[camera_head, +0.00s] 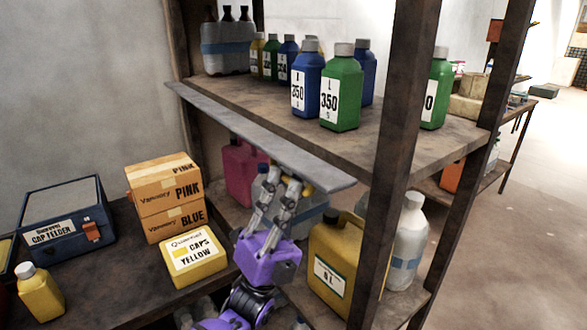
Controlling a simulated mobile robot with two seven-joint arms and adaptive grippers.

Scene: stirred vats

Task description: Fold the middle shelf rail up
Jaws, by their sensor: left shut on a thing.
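The middle shelf rail (240,128) is a long grey board along the front edge of the middle shelf (245,95). It sticks outward from the shelf edge, nearly flat, not upright. My left gripper (283,180), with a purple body and grey fingers, reaches up from below to the rail's underside near its right half. Its fingers are shut on the rail; the exact contact is partly hidden. My right gripper is not in view.
Blue and green bottles (342,90) stand on the middle shelf behind the rail. A yellow canister (334,262) and a white bottle (408,242) stand below. Boxes (165,195) and a blue case (66,215) sit on the left table. A dark post (400,120) rises at right.

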